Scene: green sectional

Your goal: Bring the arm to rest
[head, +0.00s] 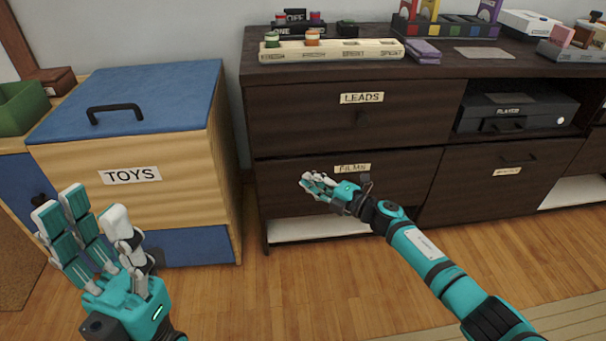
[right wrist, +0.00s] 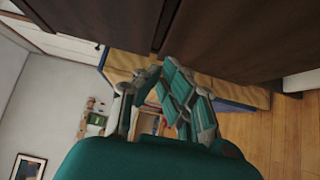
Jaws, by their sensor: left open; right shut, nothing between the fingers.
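My left gripper (head: 96,222) is open and empty at the lower left in the head view, in front of the toy box. My right arm reaches in from the lower right. My right gripper (head: 312,183) is shut and empty in front of the dark cabinet, by the drawer labelled FILMS (head: 290,195). In the right wrist view the fingers of my right gripper (right wrist: 153,75) come together in the middle, with nothing visible between them. I cannot tell whether they touch the drawer front.
The toy box (head: 225,180), with a blue lid and TOYS label, stands left of the dark cabinet (head: 275,110). The LEADS drawer (head: 310,115) is above FILMS. A wooden rack (head: 335,50) and purple items (head: 424,50) sit on top. The wooden floor (head: 300,290) in front is clear.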

